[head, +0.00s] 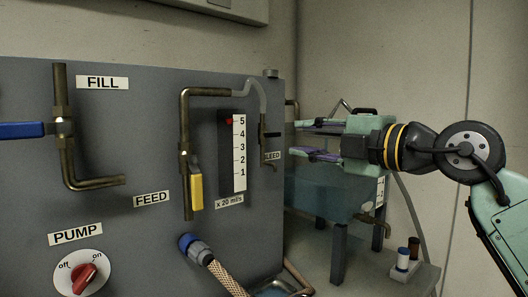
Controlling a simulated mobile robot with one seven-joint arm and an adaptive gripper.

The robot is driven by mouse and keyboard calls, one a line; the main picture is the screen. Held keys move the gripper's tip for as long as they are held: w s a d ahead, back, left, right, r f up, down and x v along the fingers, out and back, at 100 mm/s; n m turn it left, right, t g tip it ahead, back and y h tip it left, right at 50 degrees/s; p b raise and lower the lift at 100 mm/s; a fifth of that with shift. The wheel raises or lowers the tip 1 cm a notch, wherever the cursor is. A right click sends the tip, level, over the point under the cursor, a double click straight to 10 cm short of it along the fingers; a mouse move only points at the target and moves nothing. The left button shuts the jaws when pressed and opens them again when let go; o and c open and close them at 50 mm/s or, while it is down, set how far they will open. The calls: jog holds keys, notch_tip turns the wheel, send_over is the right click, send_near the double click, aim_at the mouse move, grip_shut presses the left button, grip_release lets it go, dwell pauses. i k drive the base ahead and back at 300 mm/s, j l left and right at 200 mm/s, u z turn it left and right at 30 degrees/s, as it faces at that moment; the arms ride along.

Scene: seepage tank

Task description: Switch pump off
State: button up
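The red pump knob (84,279) sits on a round white dial (66,273) at the lower left of the grey panel. The dial is marked "off" at left and "on" at right, under a "PUMP" label (76,234). The knob's bar slants up to the right, toward "on". The dial's bottom edge is cut off by the frame. My gripper (298,138) reaches in from the right, pointing left. Its two fingers are apart with nothing seen between them. It is beside the panel's right edge, well up and right of the knob.
The grey panel (140,130) carries a blue-handled fill valve (22,130), a yellow-handled feed valve (196,188) and a flow gauge (239,155). A braided hose (226,277) leaves the panel right of the knob. A water tank (322,190) stands behind my gripper.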

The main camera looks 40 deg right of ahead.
aim_at(84, 275)
jog(key=k+l, duration=0.1)
jog(key=k, duration=0.9)
